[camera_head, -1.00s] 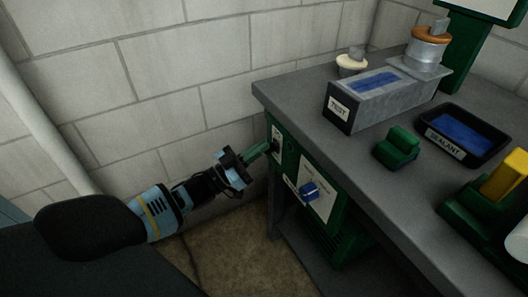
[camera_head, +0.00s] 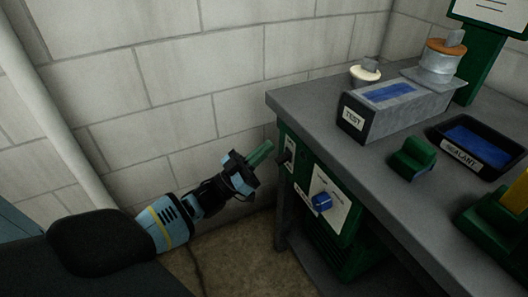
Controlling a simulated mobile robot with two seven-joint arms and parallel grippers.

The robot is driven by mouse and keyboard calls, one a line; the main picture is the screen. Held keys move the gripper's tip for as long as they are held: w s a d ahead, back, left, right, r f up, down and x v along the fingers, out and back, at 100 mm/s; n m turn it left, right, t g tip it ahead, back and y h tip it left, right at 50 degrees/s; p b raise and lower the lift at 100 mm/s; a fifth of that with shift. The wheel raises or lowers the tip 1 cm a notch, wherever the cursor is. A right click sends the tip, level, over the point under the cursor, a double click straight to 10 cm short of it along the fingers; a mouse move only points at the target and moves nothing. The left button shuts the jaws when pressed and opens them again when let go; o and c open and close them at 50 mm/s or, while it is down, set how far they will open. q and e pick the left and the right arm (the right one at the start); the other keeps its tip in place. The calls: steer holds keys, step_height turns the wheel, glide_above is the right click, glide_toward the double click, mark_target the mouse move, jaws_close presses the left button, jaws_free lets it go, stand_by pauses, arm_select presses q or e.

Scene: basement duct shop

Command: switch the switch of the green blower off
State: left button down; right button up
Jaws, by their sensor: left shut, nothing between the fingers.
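The green blower (camera_head: 350,258) stands under the front of the grey workbench. Its front panel carries a white label plate with a blue knob (camera_head: 321,201), and to the left of that a small dark switch (camera_head: 287,155) on a narrow white plate. My left gripper (camera_head: 262,153) reaches in from the left, with its green fingers shut and nothing between them. The fingertips are just left of the switch, with a small gap that is hard to judge. The position of the switch cannot be read at this size. My right gripper is not in view.
The grey workbench (camera_head: 375,167) bears a metal duct box marked TEST (camera_head: 400,107), a black SEALANT tray (camera_head: 477,164), a small green block (camera_head: 412,158) and a green-and-yellow object (camera_head: 513,200) at the right edge. The block wall is close behind my left gripper.

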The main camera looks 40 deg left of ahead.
arm_select(q)
steer(key=f+b+v, duration=0.1)
steer(key=v, duration=0.8)
steer(key=shift+f, duration=0.25)
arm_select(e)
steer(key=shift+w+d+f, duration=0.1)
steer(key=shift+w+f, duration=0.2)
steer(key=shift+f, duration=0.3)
arm_select(q)
steer(key=shift+w+d, duration=0.1)
steer(key=shift+w, duration=0.05)
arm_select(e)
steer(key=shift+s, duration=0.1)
